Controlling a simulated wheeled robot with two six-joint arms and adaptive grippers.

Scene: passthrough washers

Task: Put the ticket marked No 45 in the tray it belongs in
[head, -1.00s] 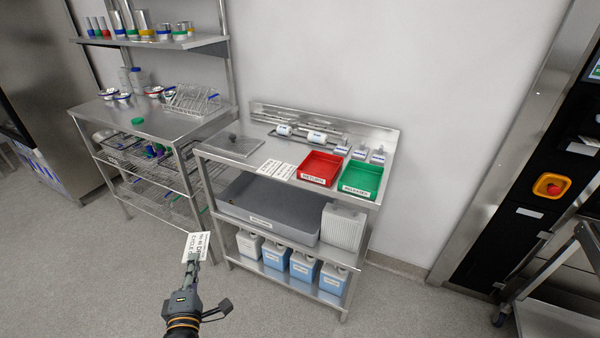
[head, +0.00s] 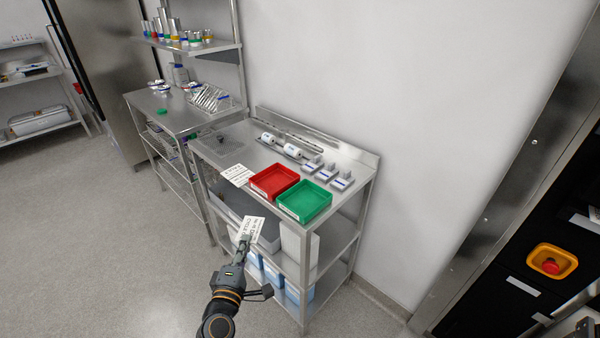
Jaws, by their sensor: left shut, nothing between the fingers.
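My left gripper (head: 243,243) is shut at the lower edge of a white printed ticket (head: 254,229), which stands out from its fingertips in the air in front of the shelf unit. The print is small; a number and the word CYCLE seem to show. A red tray (head: 273,181) and a green tray (head: 305,200) stand side by side on the steel table (head: 228,155), beyond and above the gripper in the picture. Both have white front labels, too small to read now. My right gripper is out of view.
White printed cards (head: 238,175) lie left of the red tray. Small grey blocks (head: 326,173) and white rolls (head: 292,151) stand behind the trays. A black cabinet with a red button (head: 551,265) is at the right. Floor is clear at left.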

